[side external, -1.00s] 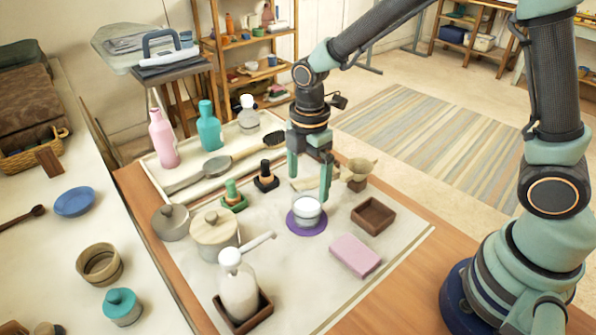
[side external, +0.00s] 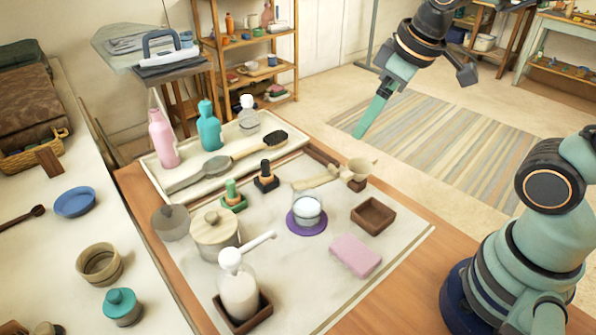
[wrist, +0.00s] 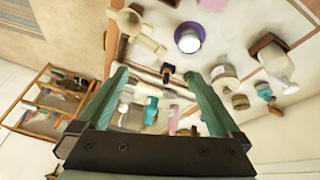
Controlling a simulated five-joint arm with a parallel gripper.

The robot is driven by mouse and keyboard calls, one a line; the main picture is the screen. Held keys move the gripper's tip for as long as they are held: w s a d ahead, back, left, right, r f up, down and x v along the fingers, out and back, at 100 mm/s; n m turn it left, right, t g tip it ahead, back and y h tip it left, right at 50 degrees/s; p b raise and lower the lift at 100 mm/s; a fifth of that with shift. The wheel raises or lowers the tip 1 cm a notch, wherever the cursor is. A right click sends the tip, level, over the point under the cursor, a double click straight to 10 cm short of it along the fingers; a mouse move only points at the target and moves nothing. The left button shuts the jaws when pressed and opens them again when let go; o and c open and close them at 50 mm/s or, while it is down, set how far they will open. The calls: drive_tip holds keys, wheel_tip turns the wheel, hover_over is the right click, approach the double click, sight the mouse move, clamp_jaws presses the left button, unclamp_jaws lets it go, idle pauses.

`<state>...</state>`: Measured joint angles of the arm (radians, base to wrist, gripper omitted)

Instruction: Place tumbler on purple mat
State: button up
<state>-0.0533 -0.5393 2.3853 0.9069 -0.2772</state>
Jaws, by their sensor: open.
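The tumbler (side external: 307,209), a clear cup with white contents, stands upright on the round purple mat (side external: 297,229) on the work surface. The mat's rim shows all around its base. In the wrist view the tumbler (wrist: 189,41) sits on the purple mat (wrist: 201,29) at the top of the picture. My gripper (side external: 361,132) is raised high and away from the tumbler, toward the back right. In the wrist view both fingers of my gripper (wrist: 160,85) are spread apart with nothing held between them.
A pink block (side external: 355,256) and a brown box (side external: 373,215) lie right of the mat. A lidded pot (side external: 214,231) and a pump bottle (side external: 239,290) stand to the left. A tray (side external: 183,183) at the back holds bottles and brushes. A funnel (side external: 359,171) stands behind the mat.

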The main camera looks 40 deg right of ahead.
drive_tip(key=s+m, duration=0.1)
drive_tip(key=m, duration=0.1)
drive_tip(key=s+d+r+m+t, duration=0.1)
drive_tip(key=shift+s+d+m, duration=0.1)
drive_tip(key=shift+d+m, duration=0.2)
drive_tip(key=shift+m, duration=0.1)
